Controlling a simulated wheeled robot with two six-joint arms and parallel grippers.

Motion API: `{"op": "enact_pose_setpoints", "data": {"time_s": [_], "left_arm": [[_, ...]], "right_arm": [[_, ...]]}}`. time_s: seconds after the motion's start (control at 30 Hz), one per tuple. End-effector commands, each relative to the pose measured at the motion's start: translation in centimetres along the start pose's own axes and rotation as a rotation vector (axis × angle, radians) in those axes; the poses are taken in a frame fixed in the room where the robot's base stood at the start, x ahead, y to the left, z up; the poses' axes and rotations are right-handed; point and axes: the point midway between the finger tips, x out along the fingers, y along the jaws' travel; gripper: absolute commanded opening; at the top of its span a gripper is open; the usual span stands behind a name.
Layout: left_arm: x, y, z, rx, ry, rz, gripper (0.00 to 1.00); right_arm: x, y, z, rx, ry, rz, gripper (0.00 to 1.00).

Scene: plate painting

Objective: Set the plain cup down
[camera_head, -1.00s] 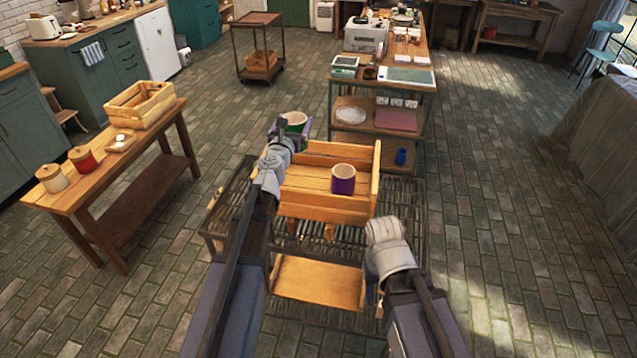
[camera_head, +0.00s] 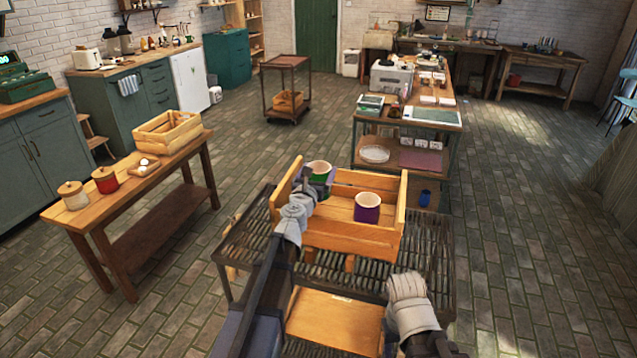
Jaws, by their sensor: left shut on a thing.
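A cup with a pale rim and green side (camera_head: 320,167) is at the back left corner of a wooden crate (camera_head: 352,240). My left gripper (camera_head: 318,188) is shut on this cup. Its fingers are mostly hidden, and I cannot tell whether the cup touches the crate. A purple cup with a pale rim (camera_head: 367,210) stands upright inside the crate, right of the held cup. Which cup counts as plain is unclear. My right gripper (camera_head: 408,288) is at the front right, apart from both cups; its fingers cannot be made out.
The crate stands on a dark slatted table (camera_head: 430,250). A wooden board (camera_head: 333,320) lies nearer to me. A wooden bench (camera_head: 110,212) with red and cream jars stands at the left. A workbench (camera_head: 455,125) stands behind the crate. The floor at the right is clear.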

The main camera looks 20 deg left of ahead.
Motion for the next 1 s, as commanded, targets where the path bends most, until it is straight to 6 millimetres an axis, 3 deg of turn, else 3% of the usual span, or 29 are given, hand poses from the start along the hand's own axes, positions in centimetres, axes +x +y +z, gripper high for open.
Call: {"op": "enact_pose_setpoints", "data": {"time_s": [0.03,0.1,0.93,0.97,1.0], "left_arm": [[0.0,0.0,-1.4,0.000,0.000,0.000,0.17],[0.0,0.0,-1.9,0.000,0.000,0.000,0.17],[0.0,0.0,-2.8,0.000,0.000,0.000,0.17],[0.0,0.0,-2.8,0.000,0.000,0.000,0.95],[0.0,0.0,-2.8,0.000,0.000,0.000,0.99]], "right_arm": [[1.3,-0.1,-0.1,0.000,0.000,0.000,0.50],[1.8,-0.2,-0.1,0.000,0.000,0.000,0.50],[2.8,-0.3,-0.2,0.000,0.000,0.000,0.50],[2.8,-0.3,-0.2,0.000,0.000,0.000,0.50],[2.8,-0.3,-0.2,0.000,0.000,0.000,0.50]]}}
